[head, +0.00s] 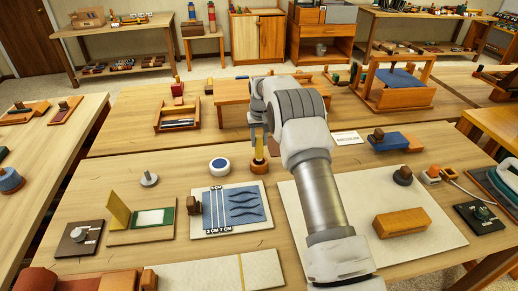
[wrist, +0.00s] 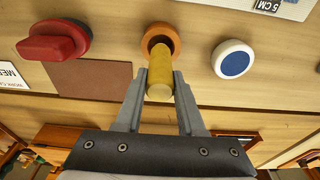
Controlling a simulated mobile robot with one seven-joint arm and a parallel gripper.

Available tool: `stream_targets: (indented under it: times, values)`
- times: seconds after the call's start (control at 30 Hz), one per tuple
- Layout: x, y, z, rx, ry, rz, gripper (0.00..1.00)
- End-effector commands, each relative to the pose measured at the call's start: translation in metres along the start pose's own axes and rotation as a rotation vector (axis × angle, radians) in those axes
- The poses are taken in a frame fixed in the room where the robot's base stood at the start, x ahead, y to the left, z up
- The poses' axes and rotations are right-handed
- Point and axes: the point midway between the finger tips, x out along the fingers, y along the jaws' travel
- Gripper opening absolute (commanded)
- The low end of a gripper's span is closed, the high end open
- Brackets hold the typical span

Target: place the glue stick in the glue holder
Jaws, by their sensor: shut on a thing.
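The glue stick is a yellow cylinder (wrist: 160,72), also seen in the head view (head: 259,149). My gripper (wrist: 159,88) is shut on it, with one finger on each side; in the head view my gripper (head: 259,132) is partly hidden by my arm. The glue holder is a round orange-brown cup (wrist: 172,37) on the table; it also shows in the head view (head: 258,166). The stick's far end overlaps the cup's dark opening in the wrist view. The stick looks roughly upright over the cup in the head view. How deep its end sits is hidden.
A white round piece with a blue top (head: 219,165) stands left of the holder. A red-handled block (wrist: 55,42) and a brown square (wrist: 92,78) lie on its other side. A low wooden bench (head: 232,91) stands behind. A patterned board (head: 236,207) lies in front.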

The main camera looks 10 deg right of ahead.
Motion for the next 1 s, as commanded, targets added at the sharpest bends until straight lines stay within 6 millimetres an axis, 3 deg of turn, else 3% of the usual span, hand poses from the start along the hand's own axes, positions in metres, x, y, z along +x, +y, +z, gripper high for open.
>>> stream_targets:
  times: [0.33,0.73,0.77,0.9,1.0]
  values:
    - [0.037,-0.001,0.006,0.0,-0.003,0.0,0.0]
    - [0.045,-0.001,0.006,0.0,0.0,0.0,0.0]
    - [0.045,-0.001,0.006,0.0,0.0,0.0,0.4]
    - [0.043,-0.001,0.006,0.0,0.0,0.0,0.65]
    - [0.043,-0.001,0.006,0.0,0.0,0.0,0.68]
